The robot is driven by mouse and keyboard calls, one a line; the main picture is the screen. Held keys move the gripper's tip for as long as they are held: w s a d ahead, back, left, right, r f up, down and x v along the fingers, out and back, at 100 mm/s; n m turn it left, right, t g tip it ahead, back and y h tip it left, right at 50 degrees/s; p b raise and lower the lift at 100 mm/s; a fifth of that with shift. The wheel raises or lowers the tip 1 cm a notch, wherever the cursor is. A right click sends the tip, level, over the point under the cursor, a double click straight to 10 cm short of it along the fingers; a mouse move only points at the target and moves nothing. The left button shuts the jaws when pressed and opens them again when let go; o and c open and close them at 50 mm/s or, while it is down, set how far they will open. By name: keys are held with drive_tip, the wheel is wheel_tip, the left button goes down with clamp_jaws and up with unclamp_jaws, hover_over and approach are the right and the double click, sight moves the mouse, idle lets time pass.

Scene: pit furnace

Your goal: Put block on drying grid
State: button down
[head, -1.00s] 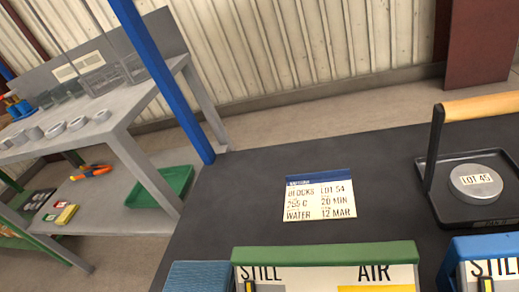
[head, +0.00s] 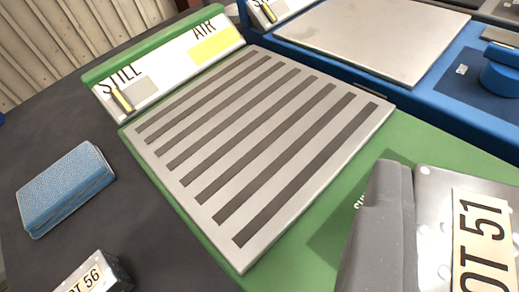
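A silver metal block labelled LOT 51 (head: 436,225) is at the lower right of the head view, cut off by the frame edge. One grey finger of my gripper (head: 380,235) lies against the block's left side; the other finger is out of view. The block appears held above the green station, with a shadow on the green surface. The drying grid (head: 262,140), a light plate with several dark slots, lies bare in the green station, left of and beyond the block. A STILL / AIR panel (head: 170,70) stands at its back edge.
A blue textured box (head: 65,188) and a dark block labelled LOT 56 (head: 92,278) sit on the black bench (head: 60,120) at left. A blue station (head: 430,95) with a flat plate (head: 375,35) and a blue knob (head: 503,72) adjoins at the upper right.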

drive_tip(key=b, duration=0.2)
hover_over(248, 116)
drive_tip(key=shift+f, duration=0.75)
drive_tip(key=shift+f+b, duration=0.9)
drive_tip(key=shift+f, duration=1)
drive_tip(key=shift+r, duration=0.1)
drive_tip(key=c, duration=1)
unclamp_jaws()
drive_tip(key=shift+c, duration=0.2)
drive_tip(key=p+v, duration=0.3)
drive_tip(key=v, duration=0.9)
